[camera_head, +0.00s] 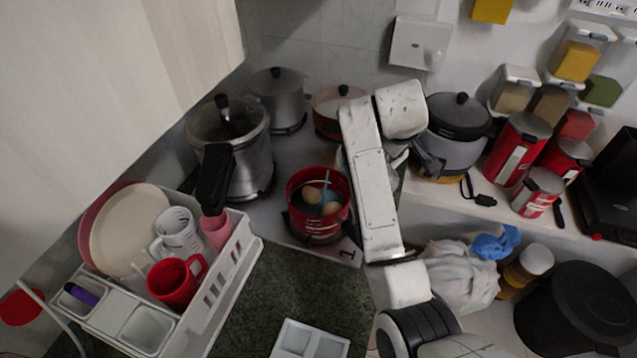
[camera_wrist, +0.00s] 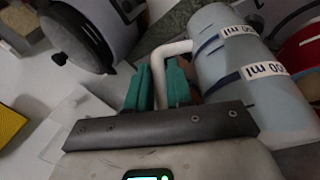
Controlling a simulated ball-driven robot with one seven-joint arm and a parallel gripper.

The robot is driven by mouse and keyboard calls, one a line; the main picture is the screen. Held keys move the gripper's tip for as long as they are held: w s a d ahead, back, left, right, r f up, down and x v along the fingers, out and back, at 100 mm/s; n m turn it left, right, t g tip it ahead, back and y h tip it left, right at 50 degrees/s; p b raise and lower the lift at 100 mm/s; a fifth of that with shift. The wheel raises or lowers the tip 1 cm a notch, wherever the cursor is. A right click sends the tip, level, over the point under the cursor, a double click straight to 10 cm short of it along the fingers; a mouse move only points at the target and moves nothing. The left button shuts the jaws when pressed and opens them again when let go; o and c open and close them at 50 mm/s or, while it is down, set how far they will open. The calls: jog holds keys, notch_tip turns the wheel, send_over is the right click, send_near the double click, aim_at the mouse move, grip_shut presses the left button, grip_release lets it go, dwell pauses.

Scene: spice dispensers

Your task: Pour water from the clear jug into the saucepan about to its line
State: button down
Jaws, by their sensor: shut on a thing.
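My gripper (camera_wrist: 160,76) has its green fingers shut on the pale handle (camera_wrist: 168,48) of the jug (camera_wrist: 225,65). The jug looks grey-blue in the wrist view, with dark bands and "ml" labels on its wall. Its water level and exact tilt cannot be told. In the head view my white arm hides nearly all of the jug. The red saucepan (camera_head: 309,226) stands left of my arm on the hob area, with brown egg-like things and something blue inside. Its line is not discernible. A red rim (camera_wrist: 303,48), likely the saucepan's, shows beyond the jug in the wrist view.
A steel pressure cooker (camera_head: 240,165), a lidded pot (camera_head: 277,98) and an orange pan (camera_head: 329,118) stand behind the saucepan. A grey cooker (camera_head: 457,125) is right of my arm. A dish rack (camera_head: 226,262) with cups stands at left. Dark counter in front is partly clear.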

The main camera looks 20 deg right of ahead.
jog(key=shift+a+r+h, duration=0.3)
jog(key=shift+r+h, duration=0.1)
jog(key=shift+r, duration=0.05)
jog(key=shift+a+r+h+b, duration=0.4)
jog(key=shift+r+h+b, duration=0.1)
jog(key=shift+b, duration=0.3)
jog(key=shift+s+a+r+n+t+h+b, duration=0.1)
jog(key=shift+a+r+n+t+h+b, duration=0.15)
jog(key=shift+r+h+b, duration=0.3)
jog(key=shift+a+r+n+t+h+b, duration=0.15)
jog(key=shift+a+r+h+b, duration=0.2)
jog(key=shift+r+b, duration=0.25)
dwell(1.1)
jog(key=shift+a+r+h+b, duration=0.3)
jog(key=shift+r+h+b, duration=0.15)
jog(key=shift+r, duration=0.1)
jog(key=shift+a+r+h+b, duration=0.3)
jog(key=shift+r+h+b, duration=0.15)
jog(key=shift+r, duration=0.05)
dwell(2.5)
jog(key=shift+d, duration=0.1)
